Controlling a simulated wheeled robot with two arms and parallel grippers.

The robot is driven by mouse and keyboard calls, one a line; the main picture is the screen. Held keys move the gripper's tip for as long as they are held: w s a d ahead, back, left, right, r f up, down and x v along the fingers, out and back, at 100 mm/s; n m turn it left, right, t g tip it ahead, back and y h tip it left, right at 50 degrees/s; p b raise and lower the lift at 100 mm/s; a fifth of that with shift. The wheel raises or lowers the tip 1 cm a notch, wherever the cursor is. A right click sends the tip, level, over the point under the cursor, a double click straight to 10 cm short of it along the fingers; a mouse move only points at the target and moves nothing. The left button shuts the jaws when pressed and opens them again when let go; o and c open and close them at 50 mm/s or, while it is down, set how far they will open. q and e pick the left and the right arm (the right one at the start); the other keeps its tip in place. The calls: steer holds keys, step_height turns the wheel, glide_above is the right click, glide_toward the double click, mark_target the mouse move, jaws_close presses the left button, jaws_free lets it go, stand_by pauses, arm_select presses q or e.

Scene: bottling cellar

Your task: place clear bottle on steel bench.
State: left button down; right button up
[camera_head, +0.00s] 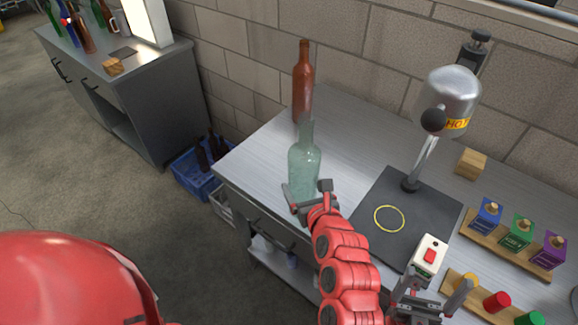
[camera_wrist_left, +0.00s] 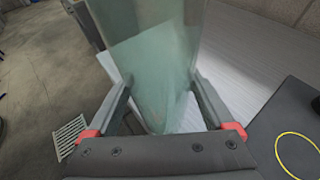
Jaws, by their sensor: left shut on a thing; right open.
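The clear bottle (camera_head: 304,162), pale green-tinted glass, is upright at the front left of the steel bench (camera_head: 262,150). My left gripper (camera_head: 312,194) is shut on the bottle's lower part. In the left wrist view the bottle (camera_wrist_left: 155,60) fills the space between the fingers of the left gripper (camera_wrist_left: 160,110). The bottle's base is hidden, so I cannot tell whether it touches the bench top. My right gripper (camera_head: 430,292) is open and empty near the bench's front edge, below the switch box.
A brown bottle (camera_head: 302,82) stands behind the clear one. To the right are a dark mat (camera_head: 362,228) with a yellow ring (camera_head: 390,219), a steel heater head (camera_head: 450,95), a red-button box (camera_head: 430,256) and small coloured boxes (camera_head: 517,231). A blue crate (camera_head: 185,179) is on the floor.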

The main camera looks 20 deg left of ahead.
arm_select(q)
steer(key=b+x, duration=0.2)
steer(key=x, duration=1)
steer(key=shift+w+a+f, duration=0.1)
steer(key=shift+w+a, duration=0.05)
steer(key=shift+a, duration=0.05)
